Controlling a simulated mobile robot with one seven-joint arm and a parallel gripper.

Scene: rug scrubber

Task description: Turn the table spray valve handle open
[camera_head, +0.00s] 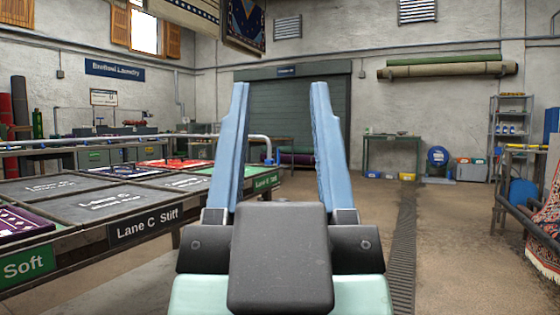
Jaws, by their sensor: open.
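My gripper (280,88) is open and empty. Its two blue fingers point up and away in the middle of the view, wide apart. A pale pipe (195,136) runs along the back of the long work table (70,245) at left and bends down near the table's far right end. A small blue part (268,161) shows beside that bend, between my fingers and well beyond them. I cannot tell whether it is the spray valve handle, or how it is turned. My left finger hides part of the pipe.
The table carries dark lane panels and rugs, with signs such as Lane C Stiff (145,226). A floor drain grate (403,255) runs along the right. A rack with a hanging rug (545,220) stands at far right. The floor between is clear.

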